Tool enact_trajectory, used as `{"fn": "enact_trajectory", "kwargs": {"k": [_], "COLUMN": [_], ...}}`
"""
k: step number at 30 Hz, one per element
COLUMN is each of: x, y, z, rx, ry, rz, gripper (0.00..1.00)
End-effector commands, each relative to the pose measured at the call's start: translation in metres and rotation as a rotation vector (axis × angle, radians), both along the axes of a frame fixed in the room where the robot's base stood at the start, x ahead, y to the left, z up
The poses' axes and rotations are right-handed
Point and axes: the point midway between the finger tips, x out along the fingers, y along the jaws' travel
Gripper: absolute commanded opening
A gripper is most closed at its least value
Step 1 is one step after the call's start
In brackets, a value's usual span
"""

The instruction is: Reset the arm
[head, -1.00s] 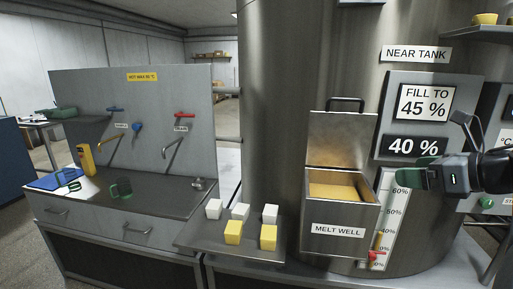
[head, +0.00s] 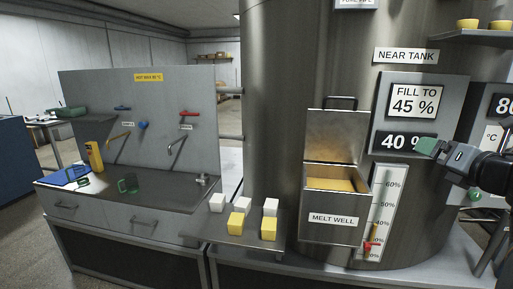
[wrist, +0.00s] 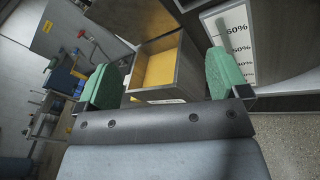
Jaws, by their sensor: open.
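My gripper (head: 428,147) is at the right of the head view, in front of the right part of the "40 %" display (head: 398,141). Its green fingertips point left and hold nothing. In the wrist view the two green pads stand wide apart, and my gripper (wrist: 165,78) is open and empty. Between and beyond the pads is the melt well (head: 333,227), a metal box with its lid (head: 335,133) raised. Yellow wax (wrist: 163,68) shows inside it. The gripper is apart from the well.
A small shelf (head: 221,235) left of the well bears white and yellow blocks. A level gauge (head: 385,205) with a red-tipped marker is on the tank (head: 275,100). A bench (head: 172,196) at left holds a green mug (head: 129,186).

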Motion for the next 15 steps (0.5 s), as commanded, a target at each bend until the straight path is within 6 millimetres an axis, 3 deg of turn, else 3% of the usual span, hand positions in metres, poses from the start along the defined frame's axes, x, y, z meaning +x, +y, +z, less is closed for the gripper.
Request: {"fn": "enact_trajectory", "kwargs": {"k": [5, 8, 11, 14, 15], "x": [0.000, -0.007, -0.020, -0.037, -0.046], "y": [-0.040, -0.059, -0.061, -0.039, -0.022], "z": [0.002, -0.013, -0.050, -0.103, -0.128], "rx": [0.402, 0.756, 1.154, 1.545, 1.692], "ry": [-0.146, -0.249, -0.322, -0.338, -0.324], "rz": [-0.310, -0.533, -0.767, -1.019, -1.129], "gripper": [0.93, 0.93, 0.93, 0.93, 0.93]}}
